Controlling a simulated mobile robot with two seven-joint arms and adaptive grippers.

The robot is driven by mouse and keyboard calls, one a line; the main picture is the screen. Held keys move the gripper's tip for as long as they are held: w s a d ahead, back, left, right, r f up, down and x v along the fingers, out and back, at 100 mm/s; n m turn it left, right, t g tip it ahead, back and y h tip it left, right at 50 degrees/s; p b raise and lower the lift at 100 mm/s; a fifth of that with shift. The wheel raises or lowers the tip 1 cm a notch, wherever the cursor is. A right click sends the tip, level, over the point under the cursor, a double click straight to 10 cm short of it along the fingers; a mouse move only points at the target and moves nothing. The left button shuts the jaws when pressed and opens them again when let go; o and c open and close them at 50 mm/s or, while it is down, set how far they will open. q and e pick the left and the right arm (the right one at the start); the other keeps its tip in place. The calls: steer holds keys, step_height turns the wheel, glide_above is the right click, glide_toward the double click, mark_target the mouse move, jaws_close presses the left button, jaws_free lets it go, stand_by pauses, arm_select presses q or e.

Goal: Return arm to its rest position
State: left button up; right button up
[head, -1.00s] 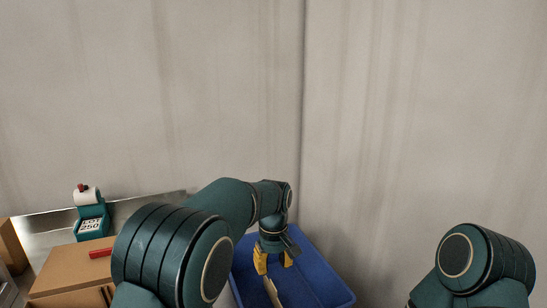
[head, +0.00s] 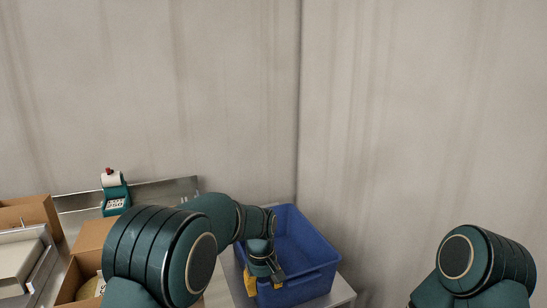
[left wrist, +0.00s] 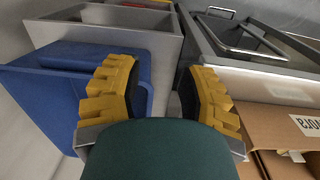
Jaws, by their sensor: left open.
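My left arm reaches in from the left in the head view. Its gripper (head: 264,284), with yellow fingers, hangs at the near left side of the blue bin (head: 310,257). In the left wrist view the yellow fingers (left wrist: 162,80) stand wide apart with nothing between them. The blue bin (left wrist: 50,85) is to the left of the fingers there. The part of the bin's inside that shows in the head view looks empty; its near left corner is hidden by my arm. My right gripper is out of view; only a link of the right arm shows at lower right.
A teal label device (head: 115,197) stands on the metal bench at left. An open cardboard box (head: 68,288) and a grey tray (head: 22,262) are at lower left. The left wrist view shows a cardboard box (left wrist: 270,125) and a metal-framed tray (left wrist: 250,78) close by on the right.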

arm_select(q)
steer(key=s+a+f+m+h, duration=0.1)
steer(key=s+a+f, duration=0.3)
steer(key=f, duration=0.5)
steer(key=s+a+f+h, duration=0.1)
steer(key=s+a+f, duration=0.2)
steer(key=s+f, duration=0.6)
steer(key=s, duration=0.5)
steer(key=s+f+m+t+h, duration=0.1)
steer(key=s+f, duration=0.2)
steer(key=s, duration=0.4)
steer(key=shift+s+a+t+h, duration=0.25)
steer(key=shift+t+h, duration=0.05)
